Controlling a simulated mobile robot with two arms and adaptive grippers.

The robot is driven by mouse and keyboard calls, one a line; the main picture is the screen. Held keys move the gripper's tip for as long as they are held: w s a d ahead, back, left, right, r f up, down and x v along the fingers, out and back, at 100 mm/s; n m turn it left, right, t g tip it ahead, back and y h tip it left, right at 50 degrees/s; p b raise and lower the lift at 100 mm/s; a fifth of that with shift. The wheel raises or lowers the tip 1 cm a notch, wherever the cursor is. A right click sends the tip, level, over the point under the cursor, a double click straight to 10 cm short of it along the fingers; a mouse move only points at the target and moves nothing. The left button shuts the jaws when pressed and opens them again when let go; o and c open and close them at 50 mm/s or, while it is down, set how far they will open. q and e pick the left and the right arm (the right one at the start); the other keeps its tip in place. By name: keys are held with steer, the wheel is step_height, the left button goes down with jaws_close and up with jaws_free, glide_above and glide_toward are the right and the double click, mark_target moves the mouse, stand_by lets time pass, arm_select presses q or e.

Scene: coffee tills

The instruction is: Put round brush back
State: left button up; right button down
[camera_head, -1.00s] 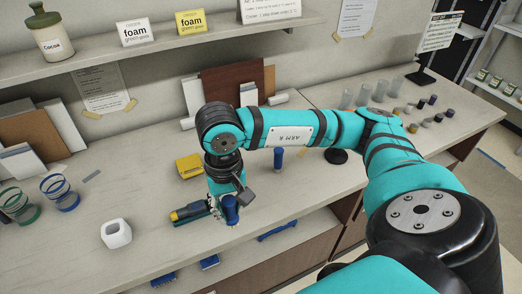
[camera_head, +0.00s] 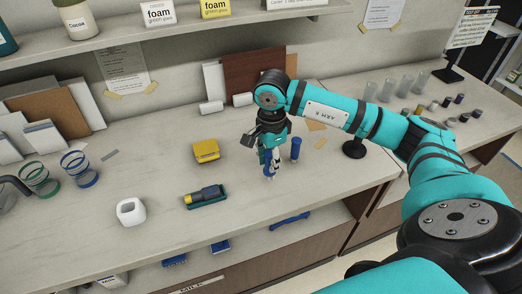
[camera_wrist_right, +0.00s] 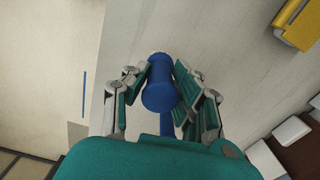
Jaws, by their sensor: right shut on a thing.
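My right gripper (camera_head: 269,168) is shut on a blue cylindrical piece, seemingly the round brush. In the right wrist view the blue piece (camera_wrist_right: 159,94) sits between the fingers (camera_wrist_right: 160,82), with a pale end showing beyond it. Its lower end is close to the counter, and I cannot tell whether it touches. A second blue cylinder (camera_head: 295,149) stands upright on the counter just right of my gripper. My left gripper is not in view.
A yellow box (camera_head: 206,151) lies left of my gripper. A white square cup (camera_head: 131,211) stands near the counter's front. A black round stand (camera_head: 354,148) and several glasses (camera_head: 391,87) are to the right. Bare counter lies between the tray and gripper.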

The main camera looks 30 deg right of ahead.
steer(key=w, duration=0.2)
steer(key=w+f+p, duration=0.1)
steer(key=w, duration=0.1)
steer(key=w+d+p, duration=0.1)
steer(key=shift+w+d+f, duration=0.1)
steer(key=shift+w+f, duration=0.05)
steer(key=shift+w, duration=0.25)
step_height(320, 180, down, 2)
steer(key=shift+s+f+p, duration=0.1)
steer(key=shift+p, duration=0.5)
steer(key=shift+f, duration=0.4)
steer(key=c, duration=1.5)
jaws_free()
steer(key=shift+f+b, duration=0.1)
steer(key=shift+b, duration=0.2)
steer(key=shift+c, duration=0.2)
steer(key=o, duration=0.5)
steer(key=shift+c, duration=0.2)
